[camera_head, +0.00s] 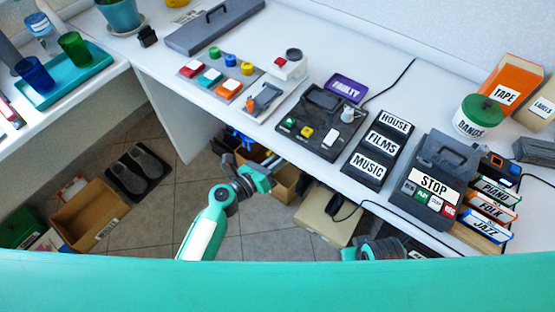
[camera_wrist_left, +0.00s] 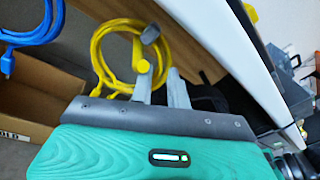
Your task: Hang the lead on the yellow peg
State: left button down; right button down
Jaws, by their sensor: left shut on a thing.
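A coiled yellow lead (camera_wrist_left: 187,48) is at my left gripper (camera_wrist_left: 160,82) in the left wrist view. The gripper is shut on it, but the exact contact is hard to see. A short yellow cylinder with a round end, apparently the yellow peg (camera_wrist_left: 143,66), shows inside the loop beside one finger. I cannot tell whether the lead rests on it. A grey knob-like piece (camera_wrist_left: 150,35) overlaps the top of the coil. In the head view, my left gripper (camera_head: 262,163) is below the bench's front edge. My right gripper is not in view.
A blue lead (camera_wrist_left: 35,38) hangs left of the yellow one. A cardboard box (camera_wrist_left: 40,95) is below. The white bench edge (camera_wrist_left: 225,45) runs close on the right. In the head view, another open box (camera_head: 88,215) stands on the floor; shoes (camera_head: 138,170) lie near it.

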pick_arm(q)
jog(key=c, duration=1.3)
grip_release()
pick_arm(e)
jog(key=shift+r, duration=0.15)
pick_arm(q)
jog(key=v, duration=1.3)
jog(key=shift+s+a, duration=0.25)
jog(key=shift+a, duration=0.05)
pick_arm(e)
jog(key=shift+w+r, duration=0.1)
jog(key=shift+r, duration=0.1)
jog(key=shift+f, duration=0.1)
